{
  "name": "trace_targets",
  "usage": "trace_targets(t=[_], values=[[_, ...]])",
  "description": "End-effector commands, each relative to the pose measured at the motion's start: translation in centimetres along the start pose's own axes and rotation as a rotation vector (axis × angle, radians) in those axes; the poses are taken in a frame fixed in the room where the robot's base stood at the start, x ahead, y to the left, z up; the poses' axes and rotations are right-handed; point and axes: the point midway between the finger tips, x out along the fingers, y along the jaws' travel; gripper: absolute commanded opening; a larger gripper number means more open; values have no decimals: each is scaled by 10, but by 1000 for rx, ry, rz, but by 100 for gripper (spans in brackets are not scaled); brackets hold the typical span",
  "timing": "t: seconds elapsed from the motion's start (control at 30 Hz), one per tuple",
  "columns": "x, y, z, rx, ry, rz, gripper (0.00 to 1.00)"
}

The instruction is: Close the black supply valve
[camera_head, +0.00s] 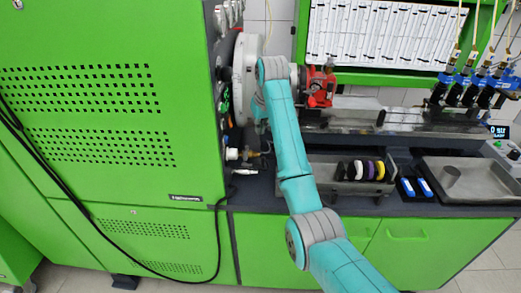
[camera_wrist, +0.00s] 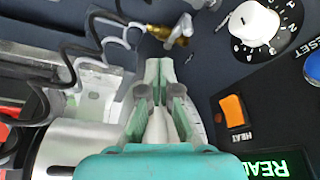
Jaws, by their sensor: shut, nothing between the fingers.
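My gripper (camera_wrist: 159,72) is shut and empty in the wrist view, with its fingertips pointing at the panel. A brass fitting (camera_wrist: 180,36) with a pale metal stem is just beyond the fingertips and slightly right, with a visible gap. The brass fitting also shows in the head view (camera_head: 249,157), low on the right side of the green cabinet. I cannot make out a clearly black valve handle in either view. In the head view my teal arm reaches up beside the cabinet, and my gripper cannot be made out.
A white dial knob (camera_wrist: 254,27), an orange switch (camera_wrist: 233,110) and a green display (camera_wrist: 275,165) lie right of the gripper. Dark hoses (camera_wrist: 80,45) run on the left. The green cabinet (camera_head: 110,110) stands close left of my arm; a red pump part (camera_head: 320,86) is right.

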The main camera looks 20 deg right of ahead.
Motion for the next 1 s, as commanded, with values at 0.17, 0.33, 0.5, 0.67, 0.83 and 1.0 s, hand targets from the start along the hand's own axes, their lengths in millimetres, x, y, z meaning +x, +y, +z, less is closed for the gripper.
trace_targets(t=[0.17, 0.33, 0.5, 0.67, 0.83, 1.0], values=[[9, 0, 0, 0, -2, 0, 0], [35, 0, 1, 0, -3, -1, 0], [63, 0, 1, 0, -2, -1, 0], [83, 0, 0, 0, -2, 0, 0], [102, 0, 0, 0, -1, 0, 0], [97, 0, 12, 0, 1, 0, 0]])
